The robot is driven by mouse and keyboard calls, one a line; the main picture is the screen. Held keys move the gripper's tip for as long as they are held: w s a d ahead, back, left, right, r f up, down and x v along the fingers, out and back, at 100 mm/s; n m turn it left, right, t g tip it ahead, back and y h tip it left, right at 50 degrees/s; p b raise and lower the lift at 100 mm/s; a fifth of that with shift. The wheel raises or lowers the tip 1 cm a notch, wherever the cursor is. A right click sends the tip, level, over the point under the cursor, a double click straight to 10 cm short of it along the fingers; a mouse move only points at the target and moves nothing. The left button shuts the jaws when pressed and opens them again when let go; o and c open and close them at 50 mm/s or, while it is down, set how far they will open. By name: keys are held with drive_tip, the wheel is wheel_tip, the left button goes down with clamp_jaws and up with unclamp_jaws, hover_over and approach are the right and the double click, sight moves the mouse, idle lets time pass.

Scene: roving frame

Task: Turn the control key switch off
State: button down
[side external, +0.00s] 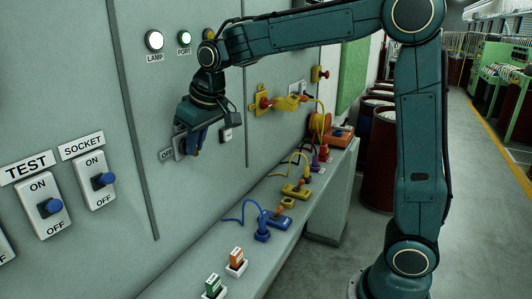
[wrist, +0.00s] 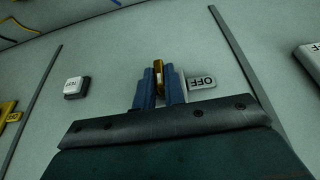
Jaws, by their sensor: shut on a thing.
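The control key switch's plate (side external: 178,147) sits on the grey panel, mostly hidden behind my gripper. Its OFF label (side external: 166,155) shows to the left in the side view, and the OFF label (wrist: 202,82) shows right of the fingers, upside down, in the wrist view. My gripper (side external: 195,143) is at the panel, its blue fingers (wrist: 159,84) shut on a brass-coloured key (wrist: 158,68). The key stands between the two fingers. Its exact angle against the label is hard to tell.
A small white button (side external: 226,134) is just right of my gripper. TEST (side external: 47,204) and SOCKET (side external: 98,180) switches are at left. The ledge below holds a blue plug (side external: 262,229) and other connectors. The PORT lamp (side external: 184,38) is green.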

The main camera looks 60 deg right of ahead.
drive_tip(key=shift+a+h, duration=0.2)
drive_tip(key=shift+h, duration=0.3)
drive_tip(key=n+h, duration=0.1)
drive_tip(key=h, duration=0.5)
drive_tip(key=a+n+t+h, duration=0.1)
drive_tip(key=h, duration=0.2)
drive_tip(key=shift+a+f+n+h, duration=0.1)
drive_tip(key=shift+f+n+h, duration=0.2)
drive_tip(key=shift+f, duration=0.1)
idle(0.4)
drive_tip(key=c, duration=1.5)
unclamp_jaws()
drive_tip(key=shift+r, duration=0.1)
